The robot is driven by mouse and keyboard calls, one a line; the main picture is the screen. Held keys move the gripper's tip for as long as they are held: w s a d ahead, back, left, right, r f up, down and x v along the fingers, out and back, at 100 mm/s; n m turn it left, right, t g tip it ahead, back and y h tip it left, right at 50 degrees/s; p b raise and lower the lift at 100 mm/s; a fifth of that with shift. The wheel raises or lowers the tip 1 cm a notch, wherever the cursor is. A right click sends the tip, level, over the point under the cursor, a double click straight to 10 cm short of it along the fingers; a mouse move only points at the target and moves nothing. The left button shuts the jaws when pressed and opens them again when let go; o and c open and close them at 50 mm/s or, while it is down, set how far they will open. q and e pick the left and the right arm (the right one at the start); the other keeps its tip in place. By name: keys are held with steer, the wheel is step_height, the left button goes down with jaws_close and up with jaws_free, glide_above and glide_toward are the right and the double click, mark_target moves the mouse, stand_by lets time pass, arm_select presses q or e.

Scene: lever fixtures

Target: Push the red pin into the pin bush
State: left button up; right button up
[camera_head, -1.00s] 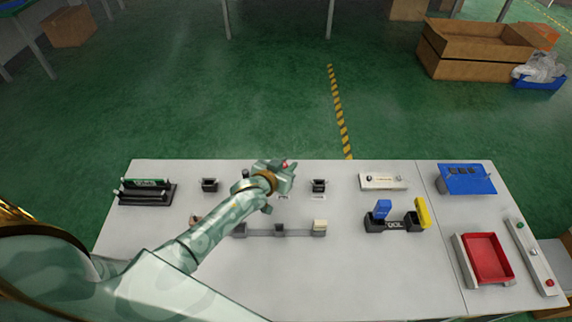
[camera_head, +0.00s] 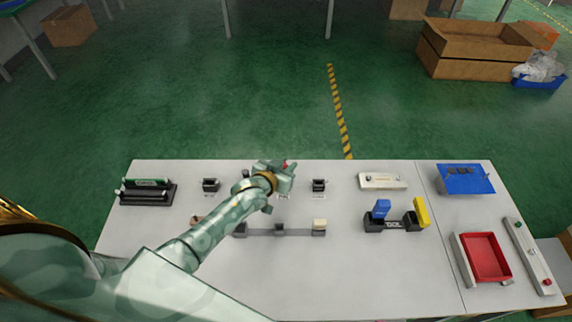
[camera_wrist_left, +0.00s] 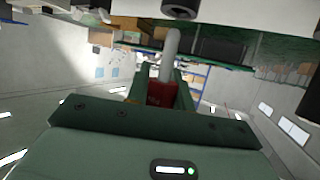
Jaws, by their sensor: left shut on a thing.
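My left gripper (camera_head: 280,177) is above the back middle of the table. It is shut on the red pin, whose red part shows as a small patch (camera_head: 286,165) in the head view. In the left wrist view the fingers (camera_wrist_left: 160,92) grip the red block-shaped end (camera_wrist_left: 162,93), and the grey shaft (camera_wrist_left: 170,52) points out past the fingertips. A dark round bush with a hole (camera_wrist_left: 181,9) shows at the top edge, beyond the shaft tip and apart from it in the picture. My arm covers part of the table's middle. My right gripper is out of view.
The white table (camera_head: 330,275) holds small black fixtures (camera_head: 319,185) along the back, a grey bar fixture (camera_head: 300,233), a blue-and-yellow lever fixture (camera_head: 395,223), a black rack (camera_head: 146,192) at left and a red tray (camera_head: 485,258) at right. The front is clear.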

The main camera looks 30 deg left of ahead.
arm_select(q)
steer(key=shift+f+b, duration=1.55)
steer(key=shift+f, duration=0.6)
steer(key=o, duration=1)
steer(key=shift+o, duration=0.2)
steer(key=shift+s+r+p, duration=0.3)
steer(key=shift+s+p, duration=0.05)
steer(key=shift+s, duration=0.15)
steer(key=p+v, duration=0.4)
steer(key=v, duration=1.1)
steer(key=shift+s, duration=0.15)
